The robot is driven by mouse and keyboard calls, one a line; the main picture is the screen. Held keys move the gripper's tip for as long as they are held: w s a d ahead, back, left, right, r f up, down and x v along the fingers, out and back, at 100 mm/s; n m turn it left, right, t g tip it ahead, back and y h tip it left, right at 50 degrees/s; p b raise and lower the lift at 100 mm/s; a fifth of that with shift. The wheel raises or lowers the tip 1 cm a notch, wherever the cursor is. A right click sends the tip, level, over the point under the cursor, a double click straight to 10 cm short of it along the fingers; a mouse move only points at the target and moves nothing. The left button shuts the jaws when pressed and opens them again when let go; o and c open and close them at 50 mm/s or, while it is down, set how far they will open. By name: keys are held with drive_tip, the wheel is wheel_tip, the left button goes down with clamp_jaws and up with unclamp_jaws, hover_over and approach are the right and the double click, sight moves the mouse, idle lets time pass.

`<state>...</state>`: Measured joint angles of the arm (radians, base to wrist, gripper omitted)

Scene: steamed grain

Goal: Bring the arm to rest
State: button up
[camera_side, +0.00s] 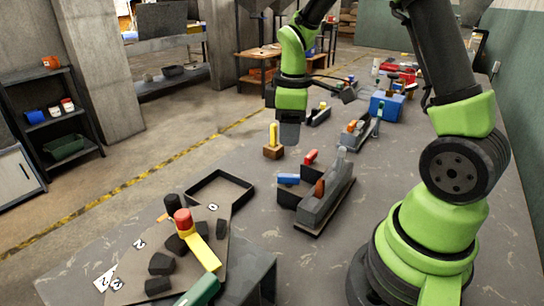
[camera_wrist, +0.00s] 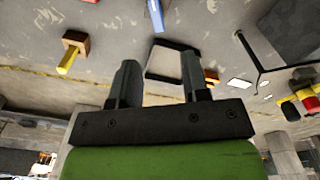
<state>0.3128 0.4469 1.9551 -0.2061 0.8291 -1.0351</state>
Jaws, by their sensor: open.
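My gripper (camera_side: 289,133) hangs above the workbench in the side view, pointing down. In the wrist view its two fingers (camera_wrist: 160,78) stand apart with nothing between them. The green arm comes down from the upper right of the side view, with its base at the bench's right side. A wooden block with an upright yellow handle (camera_side: 273,140) stands just below and left of my gripper in the side view. It also shows at the upper left of the wrist view (camera_wrist: 66,60).
A grey holder (camera_side: 325,208) with blue and red handled pieces stands mid-bench. A dark open tray (camera_side: 240,203) lies left of it. A numbered board (camera_side: 125,265) with several dark blocks lies at front left. A blue box (camera_side: 378,108) stands farther back. Bare bench lies between them.

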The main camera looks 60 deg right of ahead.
drive_tip(key=s+a+r+m+t+y, duration=0.2)
drive_tip(key=s+a+r+m+t, duration=0.4)
drive_tip(key=s+a+r+m, duration=0.3)
drive_tip(key=s+a+r, duration=0.2)
drive_tip(key=s+r, duration=0.2)
drive_tip(key=shift+s+a+r+m+t, duration=0.25)
drive_tip(key=shift+a+r+m+t, duration=0.05)
drive_tip(key=shift+a+r+t, duration=0.1)
